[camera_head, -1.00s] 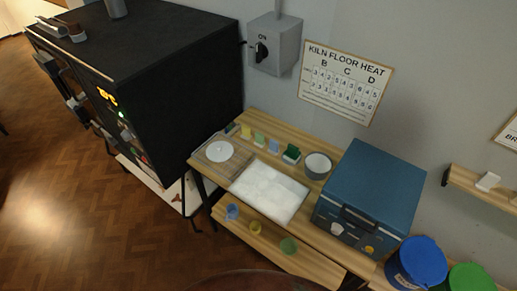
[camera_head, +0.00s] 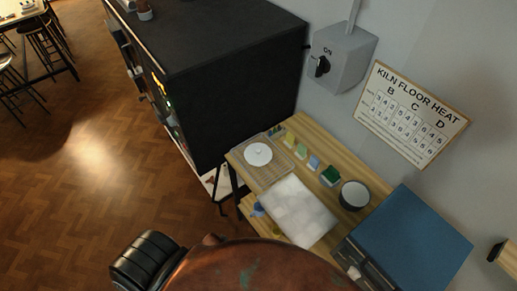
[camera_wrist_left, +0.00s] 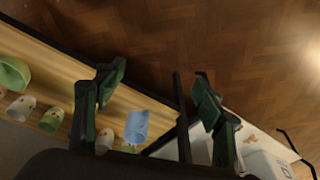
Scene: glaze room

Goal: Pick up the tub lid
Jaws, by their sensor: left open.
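The disc is not seen in that view. My right gripper is in neither view.
The wooden bench (camera_head: 310,135) holds a white cloth-like pad (camera_head: 298,211), small coloured blocks, a dark-rimmed bowl (camera_head: 355,194) and a blue box (camera_head: 415,245). A black kiln-like cabinet (camera_head: 215,75) stands at its left. Several cups stand on a lower shelf (camera_wrist_left: 60,85). The wood floor (camera_head: 90,190) is open.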

